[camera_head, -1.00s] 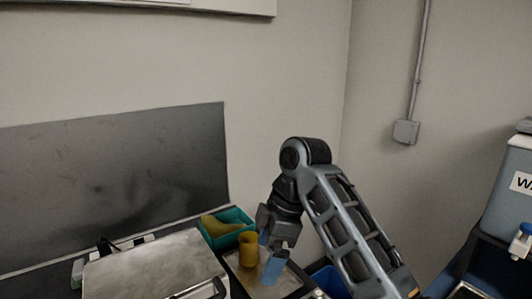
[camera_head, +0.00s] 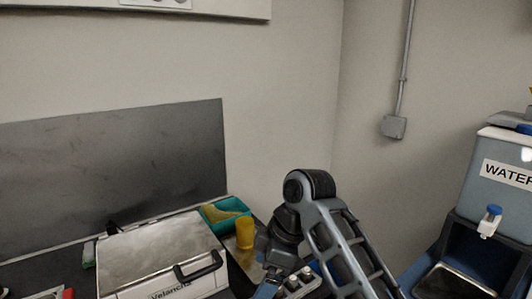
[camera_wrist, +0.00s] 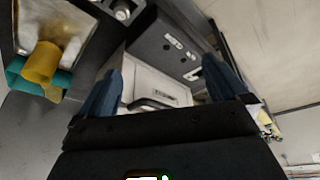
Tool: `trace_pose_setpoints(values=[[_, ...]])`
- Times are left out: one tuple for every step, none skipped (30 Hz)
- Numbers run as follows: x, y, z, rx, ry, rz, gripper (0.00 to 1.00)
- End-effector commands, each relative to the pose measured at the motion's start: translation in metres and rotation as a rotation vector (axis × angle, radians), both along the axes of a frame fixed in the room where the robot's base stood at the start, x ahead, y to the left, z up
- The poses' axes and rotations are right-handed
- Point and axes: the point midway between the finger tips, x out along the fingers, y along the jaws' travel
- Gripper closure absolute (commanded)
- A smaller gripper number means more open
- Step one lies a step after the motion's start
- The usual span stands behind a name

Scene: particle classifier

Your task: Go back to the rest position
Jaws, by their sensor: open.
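My gripper (camera_head: 266,288) is low in the head view, beside the white-sided machine, with part of its fingers cut off by the lower edge. In the wrist view my gripper (camera_wrist: 162,85) shows two blue fingers spread wide apart with nothing held between them. My grey arm slopes down to the right from its black elbow joint in the head view.
A yellow cup (camera_head: 245,233) stands by a teal container (camera_head: 210,216), left of my arm. The lidded machine (camera_head: 150,262) with a black handle is left of my gripper. A water tank (camera_head: 495,165) is at the right.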

Motion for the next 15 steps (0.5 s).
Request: trace_pose_setpoints(values=[[-0.005,0.002,-0.009,0.013,-0.002,-0.018,0.00],[-0.006,0.002,-0.014,0.023,-0.004,-0.031,0.00],[-0.009,0.003,-0.021,0.035,-0.006,-0.051,0.00],[-0.011,0.004,-0.026,0.046,-0.010,-0.066,0.00],[-0.014,0.005,-0.031,0.056,-0.012,-0.081,0.00],[-0.017,0.006,-0.039,0.071,-0.016,-0.105,0.00],[-0.020,0.006,-0.045,0.083,-0.019,-0.125,0.00],[-0.024,0.007,-0.051,0.095,-0.022,-0.144,0.00],[-0.029,0.008,-0.061,0.114,-0.027,-0.175,0.00],[-0.033,0.008,-0.069,0.129,-0.030,-0.202,0.00],[-0.038,0.008,-0.077,0.145,-0.035,-0.231,0.00],[-0.046,0.008,-0.088,0.169,-0.041,-0.273,0.00],[-0.052,0.008,-0.096,0.187,-0.045,-0.307,0.00],[-0.058,0.007,-0.104,0.203,-0.052,-0.341,0.00],[-0.066,0.005,-0.113,0.227,-0.060,-0.387,0.00]])
